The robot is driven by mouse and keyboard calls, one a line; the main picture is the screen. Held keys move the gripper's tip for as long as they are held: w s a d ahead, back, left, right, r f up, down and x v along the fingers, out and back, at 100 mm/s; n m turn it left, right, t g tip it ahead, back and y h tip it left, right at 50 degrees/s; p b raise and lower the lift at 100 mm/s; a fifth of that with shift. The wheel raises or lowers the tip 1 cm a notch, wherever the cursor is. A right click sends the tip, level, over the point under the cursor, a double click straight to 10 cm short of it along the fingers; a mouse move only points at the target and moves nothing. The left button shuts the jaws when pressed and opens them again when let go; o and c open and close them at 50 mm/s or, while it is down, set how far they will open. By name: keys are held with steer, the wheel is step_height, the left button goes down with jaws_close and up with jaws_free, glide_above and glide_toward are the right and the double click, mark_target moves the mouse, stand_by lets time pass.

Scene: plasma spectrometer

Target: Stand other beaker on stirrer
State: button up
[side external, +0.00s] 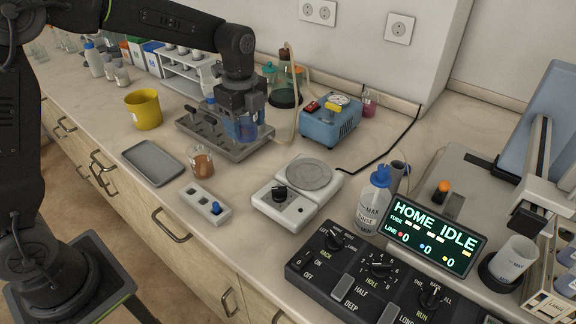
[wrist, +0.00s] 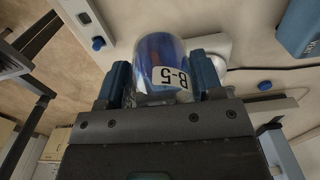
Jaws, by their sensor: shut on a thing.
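My gripper (side external: 243,121) is shut on a beaker with blue liquid (side external: 245,132), above the grey metal tray. In the wrist view the blue beaker (wrist: 158,55), labelled B-5, sits between the two fingers of my gripper (wrist: 160,88). I cannot tell whether its base touches the tray. The white stirrer (side external: 296,190), with a bare round grey plate and a black knob, stands to the right and nearer the front. Another beaker, with brown liquid (side external: 202,163), stands on the bench between the tray and the switch box.
The grey tray (side external: 262,139) lies beneath my gripper. A white switch box (side external: 203,205) with a blue knob lies left of the stirrer. A blue pump (side external: 330,125) stands behind it. A wash bottle (side external: 374,200) and control panel (side external: 365,278) are at the right.

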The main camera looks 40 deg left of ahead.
steer(key=w+d+r, duration=0.1)
steer(key=w+r, duration=0.2)
steer(key=r, duration=0.1)
glide_above(309, 172)
steer(key=shift+n, duration=0.3)
step_height(309, 172, down, 7)
steer(key=shift+s, duration=0.1)
steer(key=shift+f, duration=1.95)
steer(key=shift+f, duration=0.1)
steer(key=o, duration=1)
steer(key=shift+f, duration=0.1)
